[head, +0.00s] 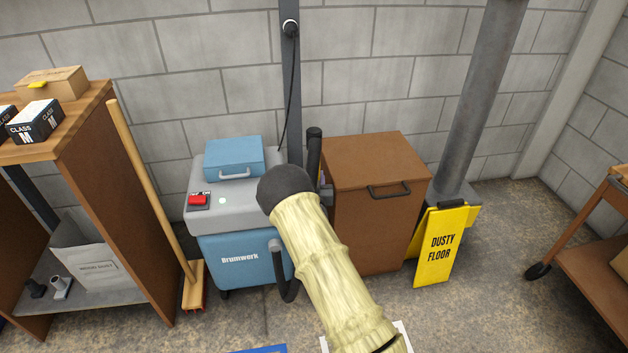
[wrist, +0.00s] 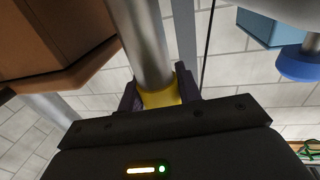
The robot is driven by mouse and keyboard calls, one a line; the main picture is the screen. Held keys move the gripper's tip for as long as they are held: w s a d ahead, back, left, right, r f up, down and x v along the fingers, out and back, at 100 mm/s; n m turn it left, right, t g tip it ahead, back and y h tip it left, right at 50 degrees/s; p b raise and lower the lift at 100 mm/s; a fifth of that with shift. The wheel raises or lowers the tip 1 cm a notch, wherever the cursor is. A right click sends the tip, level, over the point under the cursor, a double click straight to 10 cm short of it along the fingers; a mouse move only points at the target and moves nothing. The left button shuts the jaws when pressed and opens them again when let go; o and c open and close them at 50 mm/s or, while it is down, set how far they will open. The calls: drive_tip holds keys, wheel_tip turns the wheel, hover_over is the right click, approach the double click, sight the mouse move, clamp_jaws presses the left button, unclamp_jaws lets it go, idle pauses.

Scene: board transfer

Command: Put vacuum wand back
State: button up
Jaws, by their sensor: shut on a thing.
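In the wrist view my gripper (wrist: 159,92) is shut on the yellow collar of the vacuum wand (wrist: 145,42), with one dark finger on each side. The wand's bare metal tube runs from the collar to the picture's top edge. In the head view the blue and grey vacuum (head: 240,257), marked Drumwork, stands against the wall. My arm covers its right side and hides the gripper. A dark upright cylinder (head: 314,150) shows just behind my arm's end; I cannot tell whether it is part of the wand.
A blue case (head: 234,157) lies on the vacuum. A brown lidded bin (head: 376,200) stands right of it, then a yellow floor sign (head: 440,245) by a grey post. A broom (head: 150,185) leans by the shelf unit (head: 105,190) at left. A cart (head: 590,235) stands at right.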

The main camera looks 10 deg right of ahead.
drive_tip(key=o, duration=1)
drive_tip(key=shift+s+r, duration=0.1)
drive_tip(key=shift+s+a, duration=0.1)
drive_tip(key=shift+s, duration=0.25)
drive_tip(key=s+a+p, duration=0.2)
drive_tip(key=s, duration=0.9)
